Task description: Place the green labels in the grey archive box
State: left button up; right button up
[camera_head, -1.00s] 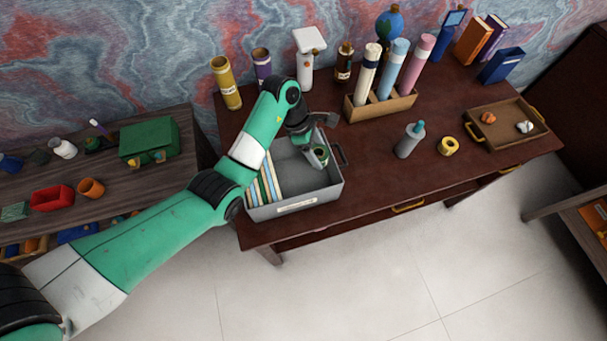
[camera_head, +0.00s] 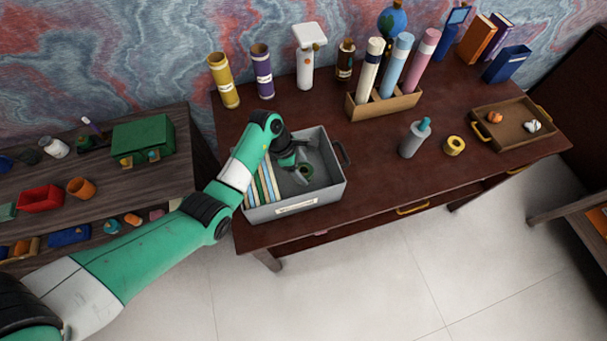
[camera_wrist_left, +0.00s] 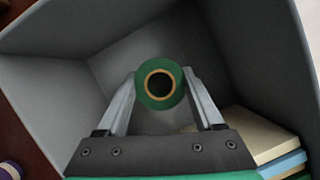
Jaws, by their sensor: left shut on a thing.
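The grey archive box (camera_head: 322,192) stands open near the left front edge of the desk, with a pale label on its front. My left gripper (camera_head: 302,174) is inside the box, reaching down into it. It is shut on the green labels, a small green roll (camera_head: 308,172) with a brown core. In the left wrist view the green roll (camera_wrist_left: 146,95) sits between both fingers of my gripper (camera_wrist_left: 160,86), with the box's grey walls (camera_wrist_left: 50,85) around it. Whether the roll touches the box floor, I cannot tell. My right gripper is not in view.
Several upright folders (camera_head: 264,185) fill the box's left side. A yellow tape roll (camera_head: 454,146), a grey bottle (camera_head: 412,140) and a wooden tray (camera_head: 508,128) stand to the right. A holder with tubes (camera_head: 384,106) is behind. Open desk lies right of the box.

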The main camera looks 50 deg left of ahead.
pick_arm(q)
notch_tip(320, 180, down, 2)
jog(key=shift+s+f, duration=0.1)
jog(key=shift+f, duration=0.1)
jog(key=shift+r, duration=0.1)
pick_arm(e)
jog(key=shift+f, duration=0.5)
pick_arm(q)
jog(key=o, duration=1.4)
jog(key=shift+c, duration=0.2)
